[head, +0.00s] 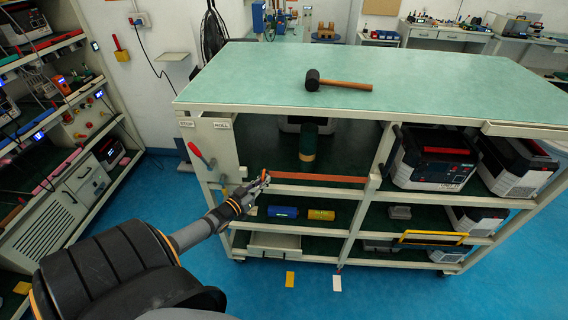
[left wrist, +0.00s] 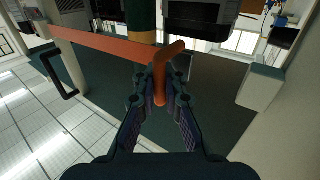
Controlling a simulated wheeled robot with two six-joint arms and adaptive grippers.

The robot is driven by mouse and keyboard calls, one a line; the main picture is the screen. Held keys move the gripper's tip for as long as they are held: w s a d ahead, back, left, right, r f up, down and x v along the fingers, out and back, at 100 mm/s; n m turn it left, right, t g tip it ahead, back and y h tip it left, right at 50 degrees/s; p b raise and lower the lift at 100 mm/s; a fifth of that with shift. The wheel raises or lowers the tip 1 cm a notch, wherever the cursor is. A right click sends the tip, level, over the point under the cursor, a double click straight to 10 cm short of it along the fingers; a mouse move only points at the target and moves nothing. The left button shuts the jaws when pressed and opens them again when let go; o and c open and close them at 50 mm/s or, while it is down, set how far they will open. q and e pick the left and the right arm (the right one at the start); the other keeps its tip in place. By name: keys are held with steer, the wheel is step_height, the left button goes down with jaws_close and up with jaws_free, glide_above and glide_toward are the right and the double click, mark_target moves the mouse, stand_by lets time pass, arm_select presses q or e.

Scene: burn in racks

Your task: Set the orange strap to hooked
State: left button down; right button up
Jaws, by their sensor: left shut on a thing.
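The orange strap (head: 320,177) runs almost level across the front of the cart's upper left bay. Its right end meets the middle post (head: 372,185). My left gripper (head: 264,179) is at its left end, a short way right of the left post. In the left wrist view the strap (left wrist: 100,42) stretches to the upper left, and my left gripper (left wrist: 161,82) is shut on the orange grip (left wrist: 167,68) at its end. A pale block (left wrist: 262,85) on the post stands apart to the right of the fingers. My right gripper is not in view.
A black mallet (head: 338,84) lies on the green cart top (head: 430,95). A dark green cylinder (head: 308,145) stands in the bay behind the strap. A red-handled lever (head: 199,155) sits on the left post. Blue (head: 283,212) and yellow (head: 321,214) items lie on the shelf below.

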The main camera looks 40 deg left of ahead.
arm_select(q)
steer(key=shift+s+a+f, duration=0.2)
steer(key=shift+s+a, duration=0.35)
steer(key=shift+a, duration=0.1)
steer(key=shift+s+a+f, duration=0.15)
steer(key=shift+s+a, duration=0.4)
steer(key=shift+a, duration=0.05)
steer(key=c, duration=1.7)
jaws_free()
steer(key=shift+r, duration=0.25)
